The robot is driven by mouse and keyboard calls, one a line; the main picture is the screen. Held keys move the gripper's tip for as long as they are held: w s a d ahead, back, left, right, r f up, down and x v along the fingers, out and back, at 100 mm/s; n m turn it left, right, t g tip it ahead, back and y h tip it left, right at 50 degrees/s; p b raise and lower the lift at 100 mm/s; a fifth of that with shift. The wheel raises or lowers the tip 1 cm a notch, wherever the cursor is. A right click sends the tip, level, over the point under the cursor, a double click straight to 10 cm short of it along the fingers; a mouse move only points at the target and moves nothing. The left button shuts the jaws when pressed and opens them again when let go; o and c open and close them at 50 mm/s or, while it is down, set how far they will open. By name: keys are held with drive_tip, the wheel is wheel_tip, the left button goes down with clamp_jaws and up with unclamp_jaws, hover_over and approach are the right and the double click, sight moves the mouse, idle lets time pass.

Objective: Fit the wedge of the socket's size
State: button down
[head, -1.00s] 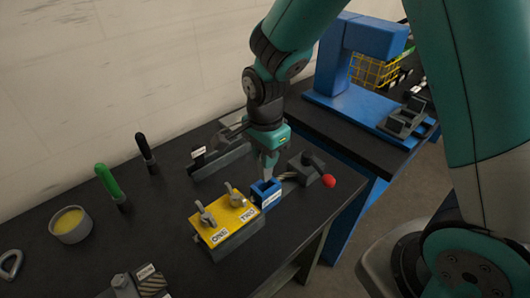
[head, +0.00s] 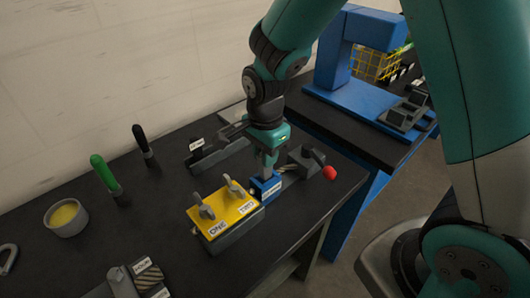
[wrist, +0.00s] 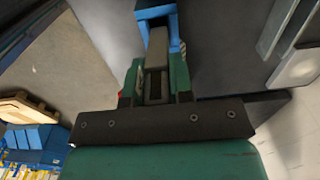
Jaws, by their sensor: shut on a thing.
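My gripper (head: 266,172) points down at a small blue block (head: 266,188) with a white label, at the right end of a yellow plate. In the wrist view the grey fingertips (wrist: 156,45) meet the blue piece (wrist: 155,8) at the top edge. The fingers are shut on it, though the contact is partly hidden. The yellow plate (head: 217,224) is labelled ONE and TWO, sits on a grey base and carries two grey upright pieces, the left (head: 205,208) and the right (head: 232,187). I cannot tell which part is the socket or a wedge.
A grey fixture with a red-knobbed lever (head: 329,173) stands just right of the gripper. A labelled grey fixture (head: 215,152) lies behind. Green (head: 103,173) and black (head: 141,139) handles and a yellow-filled bowl (head: 66,217) are left. Labelled blocks (head: 147,274) lie in front.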

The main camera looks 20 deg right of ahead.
sight(265, 171)
drive_tip(key=shift+f+b, duration=1.85)
drive_tip(key=shift+f, duration=0.8)
drive_tip(key=c, duration=0.9)
unclamp_jaws()
wheel_tip(265, 171, up, 17)
drive_tip(key=shift+r+b, duration=0.2)
drive_tip(key=shift+b, duration=0.2)
drive_tip(key=s+a+n+y, duration=0.1)
drive_tip(key=s+n, duration=0.5)
drive_tip(key=n, duration=0.1)
drive_tip(key=s+a+n+y, duration=0.1)
drive_tip(key=s+a+n, duration=0.1)
drive_tip(key=s+n, duration=0.4)
drive_tip(key=s+a+n+y, duration=0.1)
drive_tip(key=s+n+y, duration=0.1)
drive_tip(key=s+n, duration=0.4)
drive_tip(key=shift+s+a+n, duration=0.15)
drive_tip(key=shift+a+n, duration=0.05)
drive_tip(key=shift+n, duration=0.45)
drive_tip(key=shift+s+a+n, duration=0.15)
drive_tip(key=shift+n, duration=0.5)
